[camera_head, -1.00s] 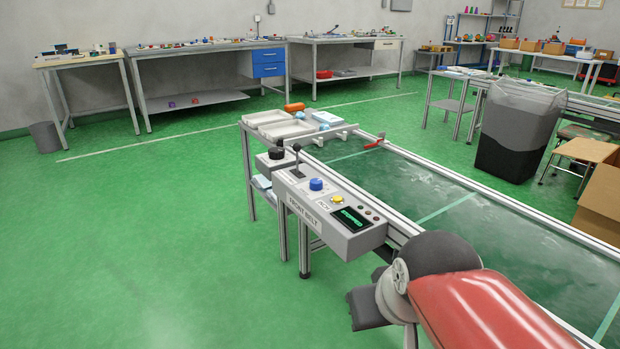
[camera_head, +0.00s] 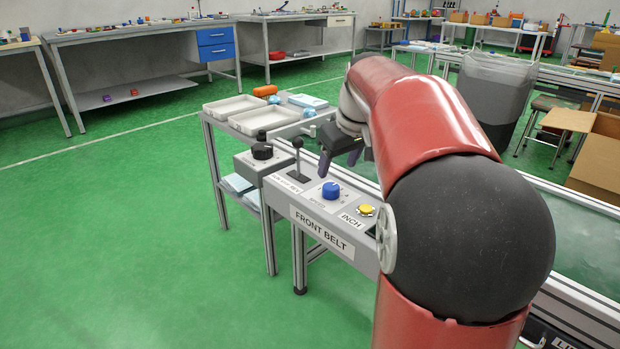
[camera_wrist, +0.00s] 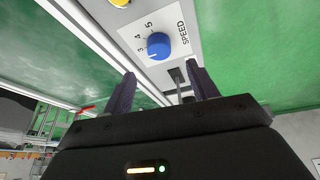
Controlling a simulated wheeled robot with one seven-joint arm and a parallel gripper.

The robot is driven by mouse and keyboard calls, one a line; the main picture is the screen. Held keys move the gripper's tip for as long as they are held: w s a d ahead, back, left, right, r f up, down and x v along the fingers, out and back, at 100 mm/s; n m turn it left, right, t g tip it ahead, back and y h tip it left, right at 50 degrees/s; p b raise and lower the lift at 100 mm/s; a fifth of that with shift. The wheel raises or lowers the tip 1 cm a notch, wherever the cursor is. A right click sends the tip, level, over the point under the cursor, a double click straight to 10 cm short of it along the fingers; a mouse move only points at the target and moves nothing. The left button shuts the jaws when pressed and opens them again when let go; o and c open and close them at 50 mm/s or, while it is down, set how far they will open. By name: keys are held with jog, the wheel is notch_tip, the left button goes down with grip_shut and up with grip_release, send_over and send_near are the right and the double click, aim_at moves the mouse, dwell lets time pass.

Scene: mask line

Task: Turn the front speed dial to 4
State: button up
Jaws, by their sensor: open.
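The front speed dial is a blue round knob (camera_head: 330,190) on the grey FRONT BELT panel (camera_head: 309,210). In the wrist view the dial (camera_wrist: 158,46) sits just beyond my fingertips, beside a SPEED label and the numbers 3, 4 and 5. A small white mark on the knob seems to point down-left, past the 3 side; the exact setting is hard to read. My gripper (camera_head: 341,160) is open and empty, above and behind the dial in the head view. In the wrist view my gripper's fingers (camera_wrist: 163,76) stand apart and do not touch the dial.
A black lever (camera_head: 297,160) stands left of the dial, and in the wrist view it (camera_wrist: 178,86) shows between my fingers. A yellow INCH button (camera_head: 366,209) is right of the dial. A black knob (camera_head: 262,151) is on a separate box. White trays (camera_head: 235,106) stand behind.

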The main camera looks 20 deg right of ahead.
aim_at(331, 186)
jog(key=b+x, duration=0.1)
jog(key=x, duration=0.6)
jog(key=shift+f, duration=0.25)
jog(key=c, duration=1)
jog(key=shift+r, duration=0.1)
jog(key=m+h+p, duration=0.1)
jog(key=m, duration=0.3)
jog(key=shift+a+m+h+p, duration=0.15)
jog(key=shift+m+h+p, duration=0.15)
jog(key=shift+h+p, duration=0.1)
jog(key=shift+w+m+g+h+p, duration=0.1)
jog(key=shift+m+g+h+p, duration=0.45)
jog(key=shift+m, duration=1.55)
jog(key=shift+h, duration=0.25)
